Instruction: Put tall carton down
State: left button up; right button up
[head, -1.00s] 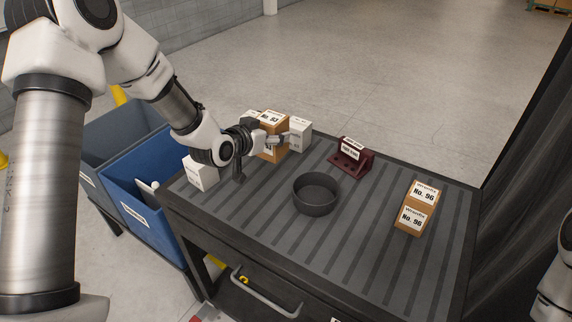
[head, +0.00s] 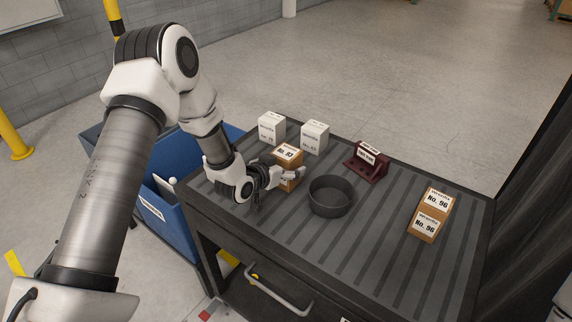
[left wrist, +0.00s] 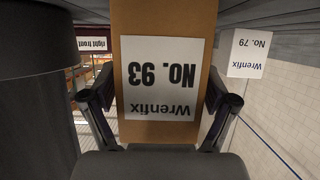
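The tall brown carton (head: 289,178), labelled No. 93, is upright at the middle-left of the ribbed bench top. My left gripper (head: 279,181) is around it from the front left. In the left wrist view the carton (left wrist: 163,75) fills the middle, with a finger of my left gripper (left wrist: 160,95) against each side. I cannot tell whether its base touches the bench. My right gripper is not in view.
Two white boxes (head: 271,127) (head: 314,137) stand behind the carton. A dark round bowl (head: 330,196) is close to its right. A blue bin (head: 160,206) is left of the bench.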

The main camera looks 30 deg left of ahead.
pick_arm(q)
jog(key=shift+r, duration=0.1)
jog(key=shift+r, duration=0.15)
jog(key=b+v, duration=0.1)
jog(key=v, duration=1.1)
